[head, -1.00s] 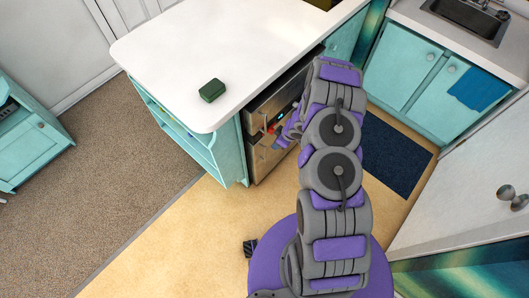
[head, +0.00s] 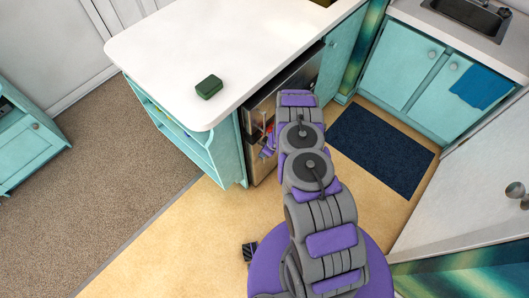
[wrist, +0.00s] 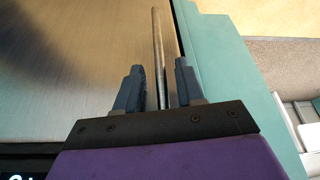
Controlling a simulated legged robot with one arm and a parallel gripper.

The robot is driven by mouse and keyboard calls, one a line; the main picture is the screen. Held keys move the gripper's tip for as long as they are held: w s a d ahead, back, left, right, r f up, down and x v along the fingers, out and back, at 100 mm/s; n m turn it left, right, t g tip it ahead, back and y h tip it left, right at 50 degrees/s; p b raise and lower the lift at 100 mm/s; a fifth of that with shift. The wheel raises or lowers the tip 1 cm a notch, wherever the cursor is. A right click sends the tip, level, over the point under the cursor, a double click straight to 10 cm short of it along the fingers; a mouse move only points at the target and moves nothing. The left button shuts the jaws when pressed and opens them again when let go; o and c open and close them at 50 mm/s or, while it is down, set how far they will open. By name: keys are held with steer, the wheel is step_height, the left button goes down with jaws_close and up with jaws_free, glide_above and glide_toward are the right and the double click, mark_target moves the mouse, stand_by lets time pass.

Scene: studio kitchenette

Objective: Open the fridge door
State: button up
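The fridge (head: 264,108) is a stainless steel unit built in under the white counter; much of its front is hidden behind my arm. Its door looks shut. In the wrist view the brushed steel door (wrist: 80,50) fills the left side. A thin upright bar handle (wrist: 158,40) stands near the door's right edge. My gripper (wrist: 160,88) is open, one finger on each side of the bar, with gaps showing at both sides. In the head view my gripper (head: 268,147) is low at the fridge front, partly hidden by my arm.
Teal open shelving (head: 190,135) adjoins the fridge on the left. The white counter (head: 185,45) overhangs above, with a dark green box (head: 209,87) on it. A dark blue mat (head: 380,148) lies right of my arm. Beige floor (head: 165,245) is clear on the left.

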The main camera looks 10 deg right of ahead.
steer(key=shift+a+f, duration=0.2)
steer(key=shift+f, duration=0.35)
jaws_close()
